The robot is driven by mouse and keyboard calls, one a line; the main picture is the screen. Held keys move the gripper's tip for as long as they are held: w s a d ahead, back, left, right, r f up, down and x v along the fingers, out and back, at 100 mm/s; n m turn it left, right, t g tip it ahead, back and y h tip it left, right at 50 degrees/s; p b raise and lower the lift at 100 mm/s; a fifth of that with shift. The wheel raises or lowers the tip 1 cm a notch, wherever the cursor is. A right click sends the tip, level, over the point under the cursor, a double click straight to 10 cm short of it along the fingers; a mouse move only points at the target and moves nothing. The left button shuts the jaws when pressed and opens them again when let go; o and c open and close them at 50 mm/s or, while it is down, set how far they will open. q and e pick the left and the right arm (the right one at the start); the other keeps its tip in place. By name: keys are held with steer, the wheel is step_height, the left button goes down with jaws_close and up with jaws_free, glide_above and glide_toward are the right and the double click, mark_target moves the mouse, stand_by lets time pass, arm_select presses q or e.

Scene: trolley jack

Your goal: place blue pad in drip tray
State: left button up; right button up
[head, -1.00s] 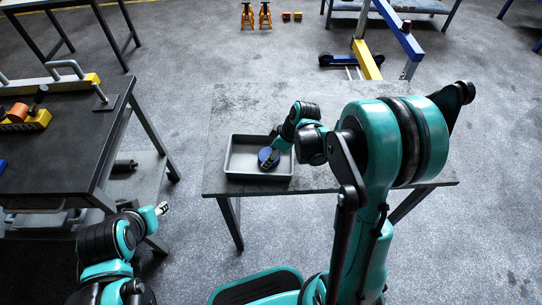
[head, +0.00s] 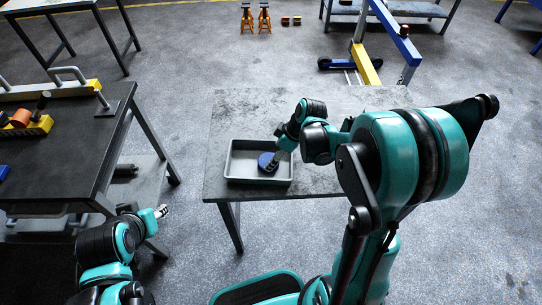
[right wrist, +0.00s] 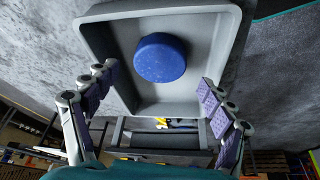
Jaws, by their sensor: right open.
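The blue pad (head: 267,161) is a round disc lying in the grey drip tray (head: 232,178). In the right wrist view the pad (right wrist: 160,57) rests on the tray's floor, with the tray's rim (right wrist: 235,50) around it. My right gripper (head: 273,164) is over the tray, at the pad in the head view. In the right wrist view its fingers (right wrist: 152,87) are spread wide, apart from the pad on both sides, with nothing between them. My left gripper (head: 161,211) is at the lower left, away from the tray; its jaw state is too small to tell.
The tray stands on a grey table (head: 225,120). A dark workbench (head: 75,130) at left carries a yellow holder (head: 35,125) with an orange piece. Orange stands (head: 256,18) and a yellow and blue crane (head: 375,50) stand behind. Floor shows between the tables.

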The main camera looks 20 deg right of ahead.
steer(key=p+v, duration=0.2)
steer(key=v, duration=0.6)
steer(key=s+a+r+m+t+h, duration=0.3)
steer(key=s+r+m, duration=0.4)
steer(key=s+m, duration=0.3)
steer(key=shift+s+a+r+t+h, duration=0.25)
steer(key=shift+s+a+t, duration=0.3)
steer(key=shift+s, duration=0.9)
